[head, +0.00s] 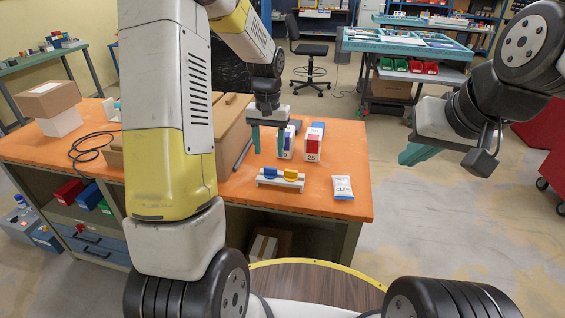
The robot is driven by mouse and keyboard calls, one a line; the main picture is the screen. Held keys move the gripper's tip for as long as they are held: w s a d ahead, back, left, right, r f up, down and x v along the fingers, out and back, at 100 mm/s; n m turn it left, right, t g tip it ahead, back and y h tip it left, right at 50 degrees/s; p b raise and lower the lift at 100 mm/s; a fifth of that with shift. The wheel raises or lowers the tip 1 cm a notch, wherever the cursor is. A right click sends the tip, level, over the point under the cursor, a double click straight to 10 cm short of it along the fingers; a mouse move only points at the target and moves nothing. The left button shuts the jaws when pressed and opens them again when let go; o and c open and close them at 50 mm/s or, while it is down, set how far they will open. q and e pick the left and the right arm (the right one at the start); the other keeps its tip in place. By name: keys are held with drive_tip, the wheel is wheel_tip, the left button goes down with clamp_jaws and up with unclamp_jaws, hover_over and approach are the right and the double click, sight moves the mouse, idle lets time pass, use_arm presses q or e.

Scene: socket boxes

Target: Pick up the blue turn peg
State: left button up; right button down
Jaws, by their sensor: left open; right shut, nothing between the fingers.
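The blue turn peg (270,173) sits in a small white holder (280,182) near the front edge of the orange workbench. A yellow peg (291,174) sits beside it on the right. My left gripper (268,148) is open, with teal fingers pointing down. In the picture it appears just above and behind the holder, apart from the peg, with nothing seen between its fingers. My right gripper (406,158) is shut and empty, held out to the right beyond the bench.
A red-and-white box (313,146) and a blue-and-white box (286,146), partly hidden by my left gripper, stand behind the holder. A clips packet (342,186) lies to its right. A large cardboard box (233,135) is at left.

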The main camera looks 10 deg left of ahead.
sight(271, 174)
use_arm(q)
drive_tip(key=f, duration=0.5)
drive_tip(key=w+f, duration=0.1)
drive_tip(key=f, duration=0.2)
drive_tip(key=shift+f, duration=0.15)
drive_tip(key=c, duration=1.1)
